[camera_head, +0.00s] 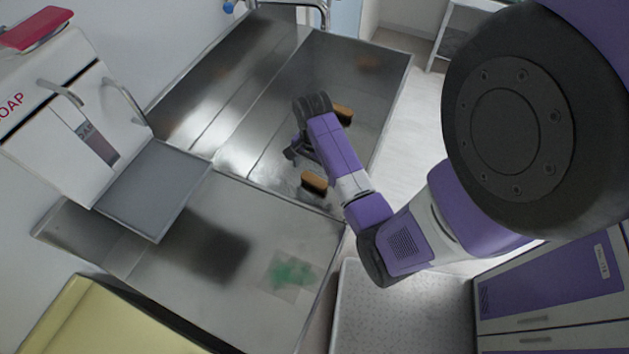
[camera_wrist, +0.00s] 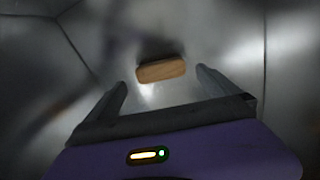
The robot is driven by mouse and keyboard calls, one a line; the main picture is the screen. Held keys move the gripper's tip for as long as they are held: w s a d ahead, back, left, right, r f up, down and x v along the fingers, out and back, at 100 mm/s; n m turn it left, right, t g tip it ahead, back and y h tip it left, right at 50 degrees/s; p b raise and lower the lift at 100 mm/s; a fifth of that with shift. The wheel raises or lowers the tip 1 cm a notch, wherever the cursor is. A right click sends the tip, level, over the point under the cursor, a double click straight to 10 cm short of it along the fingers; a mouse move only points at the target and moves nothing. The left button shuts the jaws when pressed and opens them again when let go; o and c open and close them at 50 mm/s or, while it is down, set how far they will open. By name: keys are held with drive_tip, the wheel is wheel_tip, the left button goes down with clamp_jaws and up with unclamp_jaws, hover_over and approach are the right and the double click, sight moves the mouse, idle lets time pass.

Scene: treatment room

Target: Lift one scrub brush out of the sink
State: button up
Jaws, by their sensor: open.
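Two scrub brushes with orange-brown tops lie in the metal sink (camera_head: 262,150). The nearer scrub brush (camera_head: 314,182) sits near the sink's front right. The farther scrub brush (camera_head: 343,113) is partly hidden behind my arm. My gripper (camera_head: 291,154) is over the sink, between the two brushes in the head view. In the wrist view my gripper (camera_wrist: 161,90) is open and empty. One scrub brush (camera_wrist: 161,71) shows ahead of the fingertips, roughly centred between them and apart from both. I cannot tell which of the two it is.
A white soap dispenser (camera_head: 60,95) with a grey tray (camera_head: 155,190) stands left of the sink. A faucet (camera_head: 322,12) is at the back. The metal counter (camera_head: 200,285) in front has a green patch (camera_head: 291,272). A purple-fronted cabinet (camera_head: 550,290) stands at right.

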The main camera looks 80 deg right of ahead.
sight(314, 180)
wheel_tip(314, 180, down, 6)
drive_tip(key=shift+s+d+r+p, duration=0.1)
drive_tip(key=shift+d+r+p, duration=0.05)
drive_tip(key=shift+p, duration=0.15)
drive_tip(key=shift+c, duration=0.4)
drive_tip(key=c, duration=1.1)
